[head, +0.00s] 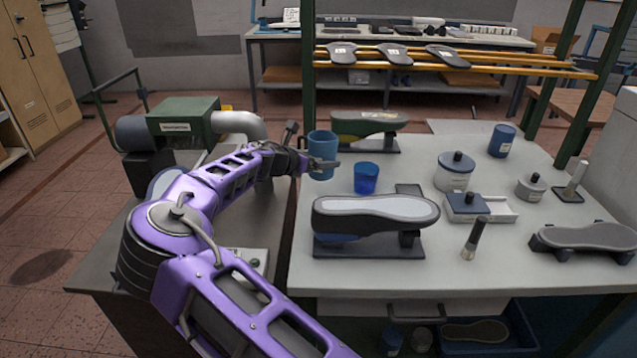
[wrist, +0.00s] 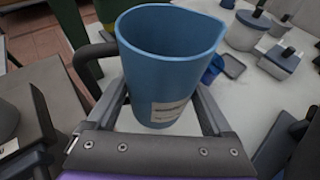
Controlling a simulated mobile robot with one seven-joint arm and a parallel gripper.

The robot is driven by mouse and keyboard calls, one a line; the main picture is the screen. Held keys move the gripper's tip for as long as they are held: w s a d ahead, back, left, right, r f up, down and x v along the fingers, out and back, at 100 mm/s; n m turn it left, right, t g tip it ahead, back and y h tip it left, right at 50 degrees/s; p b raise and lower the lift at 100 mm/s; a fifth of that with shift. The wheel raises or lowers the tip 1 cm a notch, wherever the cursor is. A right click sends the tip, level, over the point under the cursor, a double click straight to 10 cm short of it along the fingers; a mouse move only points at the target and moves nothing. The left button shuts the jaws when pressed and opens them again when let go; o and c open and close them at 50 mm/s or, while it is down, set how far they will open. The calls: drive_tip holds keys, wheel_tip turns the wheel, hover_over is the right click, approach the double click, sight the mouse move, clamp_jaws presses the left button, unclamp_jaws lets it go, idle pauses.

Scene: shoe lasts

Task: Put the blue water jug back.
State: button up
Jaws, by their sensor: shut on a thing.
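The blue water jug (head: 322,148) is upright at the left edge of the light work table (head: 480,275), in the head view. In the wrist view the jug (wrist: 168,75) fills the middle, with its dark handle at the left, its spout at the upper right and a white label low on its side. My gripper (head: 316,164) is shut on the jug, one finger on each side of its body. The jug's underside is hidden, so I cannot tell whether it touches the table. A smaller blue cup (head: 366,179) stands just right of the jug.
A shoe last on a stand (head: 375,212) lies in front of the cup, and another sole stand (head: 368,126) is behind the jug. Lidded pots (head: 455,172) and a brush (head: 474,240) stand to the right. A green machine (head: 184,118) is at the left.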

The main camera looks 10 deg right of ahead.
sight(315, 177)
drive_tip(key=shift+f, duration=2.9)
drive_tip(key=shift+f, duration=0.1)
drive_tip(key=shift+f+b, duration=0.1)
drive_tip(key=shift+b, duration=0.2)
drive_tip(key=o, duration=1.3)
drive_tip(key=shift+o, duration=0.2)
drive_tip(key=shift+r, duration=0.3)
drive_tip(key=v, duration=1.2)
drive_tip(key=shift+p, duration=0.45)
